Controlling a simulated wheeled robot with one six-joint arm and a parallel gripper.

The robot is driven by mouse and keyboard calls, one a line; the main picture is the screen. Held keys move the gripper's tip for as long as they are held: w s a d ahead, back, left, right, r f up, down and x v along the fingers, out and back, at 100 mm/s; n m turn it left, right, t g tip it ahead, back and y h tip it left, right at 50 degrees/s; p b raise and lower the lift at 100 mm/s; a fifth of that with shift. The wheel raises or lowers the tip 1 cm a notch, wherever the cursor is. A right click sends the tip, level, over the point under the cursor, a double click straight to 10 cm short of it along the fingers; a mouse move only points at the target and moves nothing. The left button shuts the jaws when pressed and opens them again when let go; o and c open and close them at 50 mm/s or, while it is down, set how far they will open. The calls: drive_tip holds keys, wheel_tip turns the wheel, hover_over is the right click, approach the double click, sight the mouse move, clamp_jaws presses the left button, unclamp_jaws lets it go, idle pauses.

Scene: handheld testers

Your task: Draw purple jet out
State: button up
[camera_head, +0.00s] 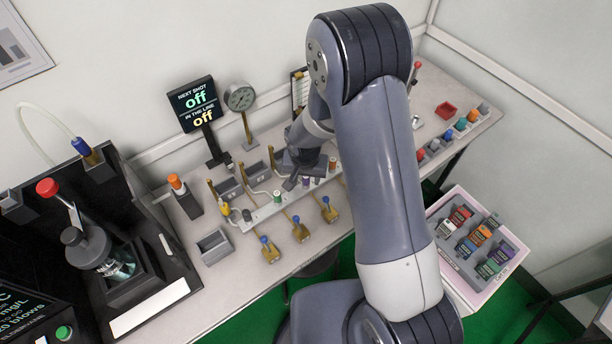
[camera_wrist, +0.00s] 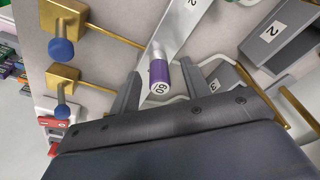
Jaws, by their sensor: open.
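The purple jet (camera_wrist: 160,76) is a small purple cylinder with a pale, numbered end face, set in a light metal rail (camera_wrist: 176,32). In the wrist view it stands between the two fingers of my gripper (camera_wrist: 158,72), with a gap visible on either side. The fingers are open and hold nothing. In the head view my gripper (camera_head: 297,176) is low over the rail (camera_head: 262,212), and the purple jet (camera_head: 306,181) shows just beside it. A green-topped jet (camera_head: 277,196) and a dark one (camera_head: 247,215) sit further left on the rail.
Brass valves with blue knobs (camera_head: 329,209) line the rail's front side. Numbered grey holders (camera_wrist: 279,32) stand behind it. A gauge (camera_head: 240,97) and a display reading "off" (camera_head: 194,104) rise at the back. A box of coloured cartridges (camera_head: 452,272) is at the right.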

wheel_tip(320, 180, up, 10)
drive_tip(key=s+b, duration=0.1)
drive_tip(key=s, duration=0.1)
drive_tip(key=w+d+n+t+y+b, duration=0.25)
drive_tip(key=w+d+n+t, duration=0.2)
drive_tip(key=w, duration=0.35)
drive_tip(key=w+d+n+t+y+b, duration=0.1)
drive_tip(key=w+d+n+t+b, duration=0.3)
drive_tip(key=w, duration=0.4)
drive_tip(key=s+d+f+n+g+y+b, duration=0.1)
drive_tip(key=s+f+n+g+y+b, duration=0.15)
drive_tip(key=s+n+g+y, duration=0.4)
drive_tip(key=s+d+f+n+g+y+b, duration=0.1)
drive_tip(key=s+f+n+y, duration=0.25)
drive_tip(key=s, duration=0.65)
drive_tip(key=shift+m, duration=0.25)
drive_tip(key=x, duration=0.6)
drive_tip(key=r+x, duration=0.1)
drive_tip(key=x, duration=0.2)
drive_tip(key=shift+w+a+f+b, duration=0.2)
drive_tip(key=shift+w+a+b, duration=0.1)
drive_tip(key=shift+a+b, duration=0.15)
drive_tip(key=shift+c, duration=0.3)
